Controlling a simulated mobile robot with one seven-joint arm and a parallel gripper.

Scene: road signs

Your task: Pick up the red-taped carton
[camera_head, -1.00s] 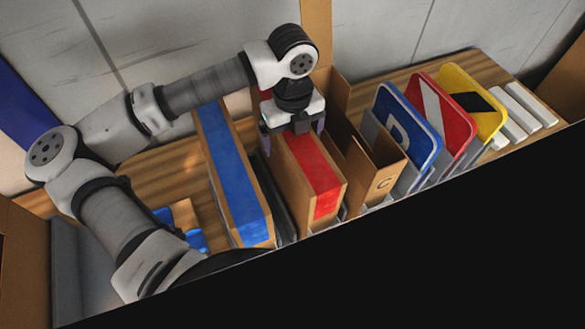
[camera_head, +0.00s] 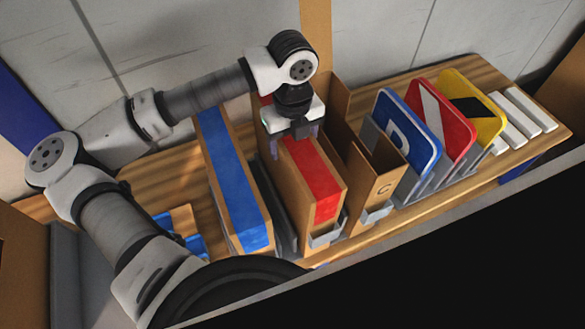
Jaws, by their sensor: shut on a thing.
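The red-taped carton (camera_head: 318,182) is a tall narrow brown box with a wide red tape strip along its top. The back end of the carton is partly hidden by my gripper. I cannot tell whether its base is clear of the table.
Blue (camera_head: 408,138), red (camera_head: 442,125) and yellow (camera_head: 475,108) signs stand in grey slots to the right. Several white blocks (camera_head: 525,110) lie at the far right of the wooden table (camera_head: 420,82). Small blue things (camera_head: 185,235) lie at left. A wall stands behind.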

